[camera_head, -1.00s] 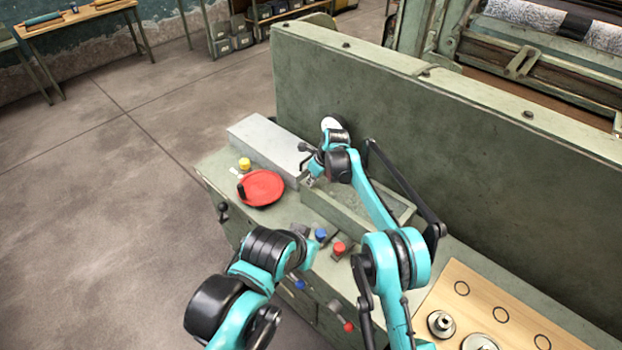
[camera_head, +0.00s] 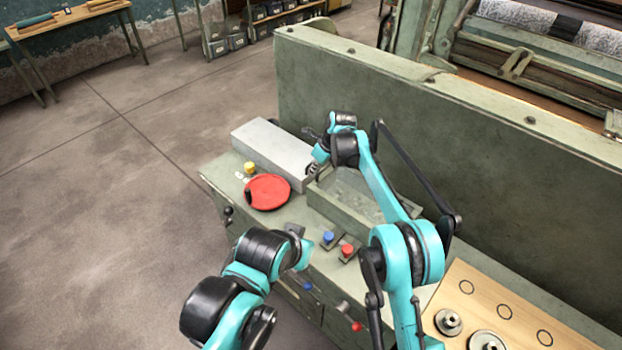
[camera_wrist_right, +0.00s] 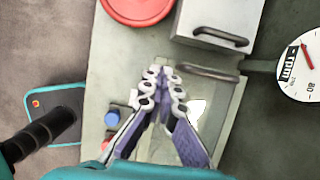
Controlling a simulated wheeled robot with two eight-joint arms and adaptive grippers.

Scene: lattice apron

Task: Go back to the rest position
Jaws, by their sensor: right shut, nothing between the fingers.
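My right gripper (camera_head: 312,170) is over the bench in the head view, near the end of the grey metal box and above the shallow trough. In the right wrist view its fingers (camera_wrist_right: 167,76) meet at the tips, with nothing between them. My left arm comes in at the lower left of the head view, bent in front of the bench's near edge. Its gripper is mostly hidden by the arm links, and its jaws cannot be made out.
The bench holds a red round plate (camera_head: 268,191), a yellow knob (camera_head: 249,167), a grey box (camera_head: 270,148), blue (camera_head: 328,236) and red (camera_head: 347,250) buttons and a wooden board (camera_head: 480,300). A tall green panel (camera_head: 420,130) stands behind. A dial (camera_wrist_right: 300,65) shows in the wrist view. Floor at left is clear.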

